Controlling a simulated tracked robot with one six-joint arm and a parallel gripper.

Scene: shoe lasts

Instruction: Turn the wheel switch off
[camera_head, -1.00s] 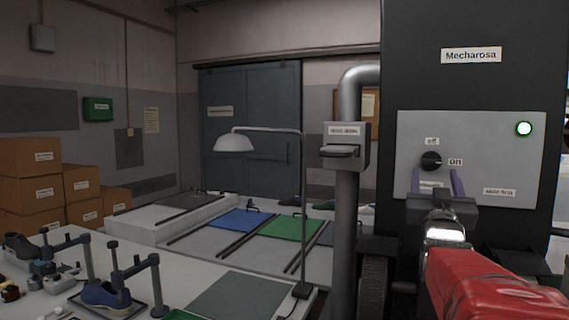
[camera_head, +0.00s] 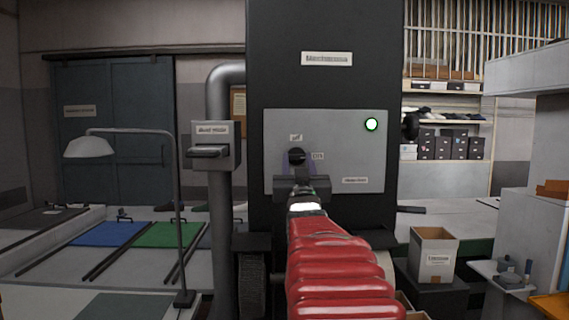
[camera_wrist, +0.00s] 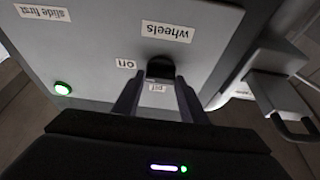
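The wheel switch is a black knob (camera_head: 297,156) on a grey panel (camera_head: 350,153) of a dark cabinet. An "off" label (camera_head: 296,138) is above the knob and an "on" label (camera_head: 318,155) is to its right. In the wrist view the knob (camera_wrist: 160,68) sits by a "wheels" label (camera_wrist: 167,32); its exact pointing direction is unclear. My gripper (camera_head: 297,163) is in front of the panel. Its two fingers (camera_wrist: 158,84) are apart, one on each side of the knob's near edge, with no clear contact.
A green lamp (camera_head: 371,124) glows on the panel. A "slide first" label (camera_wrist: 40,12) shows in the wrist view. A pipe with a grey slide box (camera_head: 213,145) stands left of the cabinet. An open carton (camera_head: 434,254) is at the right.

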